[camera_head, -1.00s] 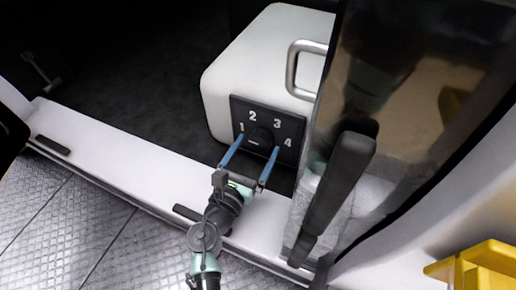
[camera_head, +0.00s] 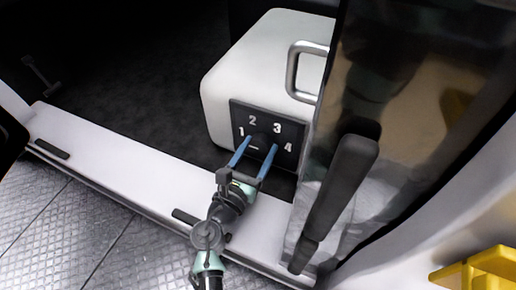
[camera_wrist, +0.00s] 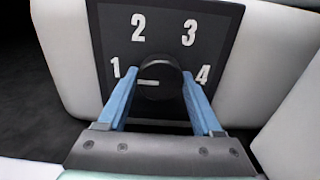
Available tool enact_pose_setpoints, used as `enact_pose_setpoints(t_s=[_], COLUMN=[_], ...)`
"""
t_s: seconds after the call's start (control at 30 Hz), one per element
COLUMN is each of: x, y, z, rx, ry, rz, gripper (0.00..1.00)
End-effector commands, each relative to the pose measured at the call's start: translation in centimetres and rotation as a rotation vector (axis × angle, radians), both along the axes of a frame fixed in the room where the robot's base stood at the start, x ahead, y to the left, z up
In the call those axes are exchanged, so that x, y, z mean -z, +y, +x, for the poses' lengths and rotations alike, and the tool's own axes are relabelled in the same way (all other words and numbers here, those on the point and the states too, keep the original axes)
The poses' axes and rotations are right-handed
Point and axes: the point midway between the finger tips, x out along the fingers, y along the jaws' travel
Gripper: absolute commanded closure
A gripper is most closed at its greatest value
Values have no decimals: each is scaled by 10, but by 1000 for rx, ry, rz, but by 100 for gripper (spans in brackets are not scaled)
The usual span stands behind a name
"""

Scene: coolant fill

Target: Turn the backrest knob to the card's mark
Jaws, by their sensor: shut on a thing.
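The backrest knob (camera_wrist: 160,90) is round and black, on a dark plate (camera_wrist: 105,50) numbered 1 to 4. Its white line points left, close to and just below the 1. The plate also shows in the head view (camera_head: 290,158), on the front of a white seat-like block (camera_head: 245,75). My gripper (camera_wrist: 159,76) has its two blue fingers on either side of the knob, shut on it. In the head view my gripper (camera_head: 260,143) reaches the plate from below. The fingers hide part of the knob's sides. I see no card in either view.
A metal handle (camera_head: 293,70) is on the block. A dark glossy door panel (camera_head: 400,90) with a black handle (camera_head: 340,185) stands close on the right. A white sill (camera_head: 120,153) runs below the block. A yellow object (camera_head: 485,270) is at lower right.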

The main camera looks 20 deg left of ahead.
Motion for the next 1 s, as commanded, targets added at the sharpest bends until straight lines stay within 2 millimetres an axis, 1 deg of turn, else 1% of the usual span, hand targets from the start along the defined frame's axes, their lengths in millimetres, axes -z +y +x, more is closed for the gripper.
enact_pose_setpoints(t_s=[0.17,0.37,0.57,1.0], x=[1,2,2,3], y=[0,0,0,0], z=[0,0,-1,-1], rx=[1,0,1,0], ry=[-1,-3,-8,-22], rz=[16,94,244,661], gripper=[89,89,89,89])
